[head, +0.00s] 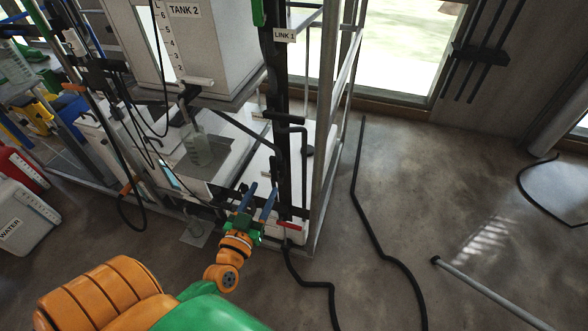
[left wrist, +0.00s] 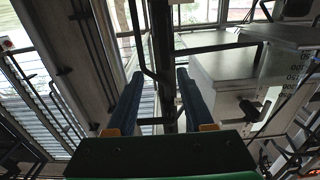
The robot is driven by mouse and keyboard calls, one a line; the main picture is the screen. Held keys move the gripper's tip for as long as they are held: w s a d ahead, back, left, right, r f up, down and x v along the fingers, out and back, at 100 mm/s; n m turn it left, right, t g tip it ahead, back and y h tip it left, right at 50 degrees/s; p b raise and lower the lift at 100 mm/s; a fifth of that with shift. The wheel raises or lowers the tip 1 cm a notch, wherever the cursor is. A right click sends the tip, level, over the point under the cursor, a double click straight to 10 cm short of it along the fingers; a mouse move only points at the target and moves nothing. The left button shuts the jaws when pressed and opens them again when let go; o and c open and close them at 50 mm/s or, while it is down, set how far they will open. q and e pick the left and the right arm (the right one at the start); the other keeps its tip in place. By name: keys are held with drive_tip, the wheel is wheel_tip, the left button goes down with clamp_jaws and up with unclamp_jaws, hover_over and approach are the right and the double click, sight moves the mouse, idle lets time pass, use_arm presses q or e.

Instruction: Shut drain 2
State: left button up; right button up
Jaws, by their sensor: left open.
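Tank 2 (head: 205,45) is a white box on the metal rack, with its label and level numbers facing me. A black vertical pipe labelled LINK 1 (head: 285,36) stands at its right. A black bent handle (head: 284,118) is on the pipe, and a red lever (head: 289,225) sits low near its foot. I see no readable drain 2 label, so I cannot tell which part is the drain. My left gripper (head: 260,196) is open, its blue fingers raised in front of the pipe's lower part. In the left wrist view, the gripper (left wrist: 158,76) has a dark post between its fingers; contact is unclear.
The rack's metal post (head: 326,130) stands right of the pipe. Black hoses (head: 366,215) lie on the floor, with a grey pole (head: 490,292) at the right. A white WATER container (head: 22,222) stands at the left. The floor at right centre is mostly clear.

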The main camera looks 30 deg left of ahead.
sight(273, 167)
use_arm(q)
drive_tip(key=x, duration=0.2)
drive_tip(key=b+x, duration=0.1)
drive_tip(key=x, duration=0.2)
drive_tip(key=a+b+x, duration=0.1)
drive_tip(key=x, duration=0.2)
drive_tip(key=shift+f, duration=0.2)
drive_tip(key=shift+x, duration=0.9)
drive_tip(key=shift+r, duration=0.1)
clamp_jaws()
use_arm(e)
drive_tip(key=shift+s+a+f, duration=0.1)
drive_tip(key=shift+a+f, duration=0.05)
drive_tip(key=shift+f, duration=0.45)
drive_tip(key=shift+s+a+f, duration=0.1)
drive_tip(key=shift+f, duration=0.45)
use_arm(q)
drive_tip(key=shift+s, duration=0.1)
